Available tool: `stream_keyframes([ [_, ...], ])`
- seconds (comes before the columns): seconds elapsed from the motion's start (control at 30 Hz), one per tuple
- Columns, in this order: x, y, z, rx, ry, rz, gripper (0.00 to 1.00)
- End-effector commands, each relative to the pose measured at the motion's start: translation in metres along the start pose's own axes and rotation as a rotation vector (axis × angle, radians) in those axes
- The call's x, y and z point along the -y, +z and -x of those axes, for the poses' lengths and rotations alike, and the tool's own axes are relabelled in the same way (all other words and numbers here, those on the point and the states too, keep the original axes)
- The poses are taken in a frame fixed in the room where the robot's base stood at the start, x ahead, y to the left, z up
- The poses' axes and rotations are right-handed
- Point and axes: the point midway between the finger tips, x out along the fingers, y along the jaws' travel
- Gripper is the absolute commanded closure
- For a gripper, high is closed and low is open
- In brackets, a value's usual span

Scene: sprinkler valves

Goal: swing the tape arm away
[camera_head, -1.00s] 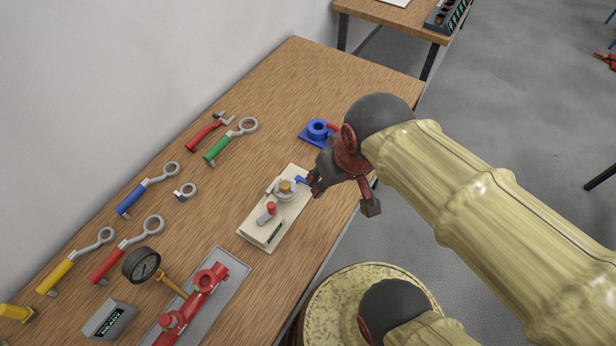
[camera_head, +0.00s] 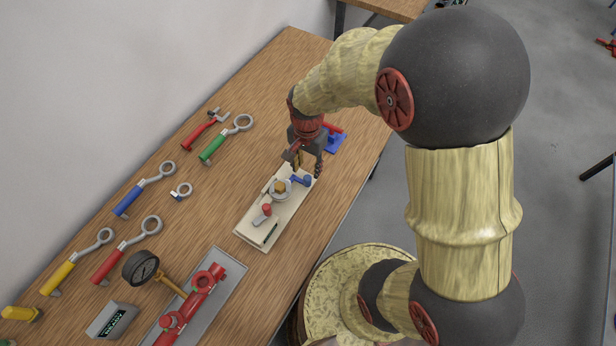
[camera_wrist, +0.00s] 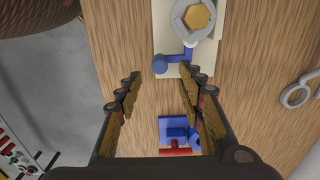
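A beige block (camera_head: 247,232) on the bench carries a grey ring (camera_head: 271,189) around a gold hexagonal piece (camera_head: 280,187). A short blue arm (camera_head: 299,182) with a round end sticks out from the ring; I take it to be the tape arm. In the wrist view the blue arm (camera_wrist: 176,58) lies at the near end of the block, just ahead of my fingertips. My gripper (camera_wrist: 163,76) is open and empty, pointing down over the bench. In the head view my gripper (camera_head: 305,170) is right behind the blue arm; whether it touches cannot be told.
Several ring-ended tools, including a green one (camera_head: 212,150), a blue one (camera_head: 130,200) and a red one (camera_head: 110,265), lie left. A gauge (camera_head: 140,267) and red pipe assembly (camera_head: 200,290) stand near. Bare wood lies between.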

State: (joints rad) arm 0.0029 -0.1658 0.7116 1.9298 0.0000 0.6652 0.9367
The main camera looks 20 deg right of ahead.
Motion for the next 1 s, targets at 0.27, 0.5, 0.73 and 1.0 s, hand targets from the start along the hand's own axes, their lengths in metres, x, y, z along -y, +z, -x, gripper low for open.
stream_keyframes([
  [0.27,-0.001,0.001,-0.037,0.003,0.004,-0.005,0.62],
  [0.5,-0.001,0.001,-0.068,0.002,0.002,-0.004,0.62],
  [0.73,0.000,0.000,-0.076,0.000,0.000,-0.003,0.62],
  [1.0,0.000,0.000,-0.076,0.000,0.000,-0.003,0.66],
])
